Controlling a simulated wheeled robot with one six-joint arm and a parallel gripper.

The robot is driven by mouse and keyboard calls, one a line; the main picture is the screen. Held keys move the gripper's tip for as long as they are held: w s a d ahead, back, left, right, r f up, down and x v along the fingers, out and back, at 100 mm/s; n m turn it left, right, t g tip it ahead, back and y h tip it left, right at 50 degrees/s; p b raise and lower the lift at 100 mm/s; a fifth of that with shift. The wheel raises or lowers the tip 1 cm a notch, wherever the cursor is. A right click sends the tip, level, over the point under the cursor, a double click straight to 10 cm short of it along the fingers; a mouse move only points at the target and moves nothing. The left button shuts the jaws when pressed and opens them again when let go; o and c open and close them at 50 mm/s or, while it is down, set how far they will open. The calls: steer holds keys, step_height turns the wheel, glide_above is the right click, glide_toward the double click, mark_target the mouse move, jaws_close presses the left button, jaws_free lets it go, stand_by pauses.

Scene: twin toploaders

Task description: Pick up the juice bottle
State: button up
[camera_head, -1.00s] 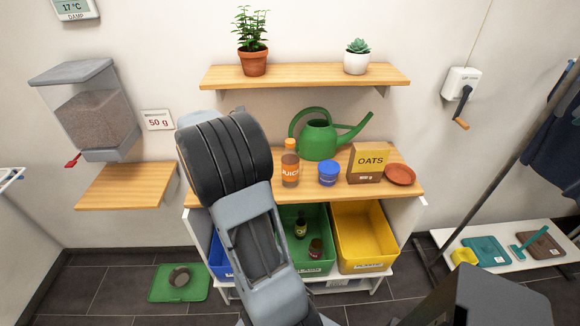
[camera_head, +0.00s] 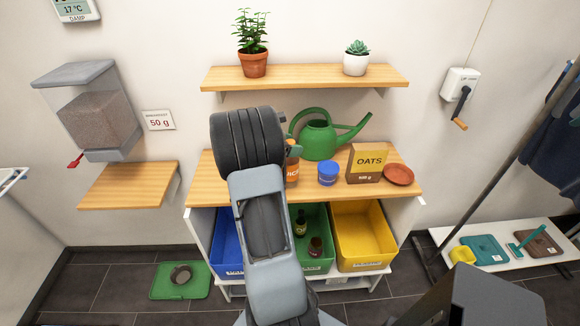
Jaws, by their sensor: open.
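The juice bottle (camera_head: 292,174), with an orange label, stands on the wooden counter (camera_head: 225,190). The rest of the gripper is hidden behind my dark wrist. My gripper is open. I cannot tell whether its fingers are around the bottle or touching it.
Right of the bottle stand a blue tub (camera_head: 327,173), an oats box (camera_head: 367,163) and a terracotta saucer (camera_head: 398,174). A green watering can (camera_head: 320,140) is behind. A shelf with plants (camera_head: 305,76) hangs above. Blue, green and yellow bins are below.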

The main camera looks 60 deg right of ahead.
steer(key=shift+x, duration=0.9)
steer(key=c, duration=1.1)
steer(key=shift+c, duration=0.5)
steer(key=shift+r, duration=0.15)
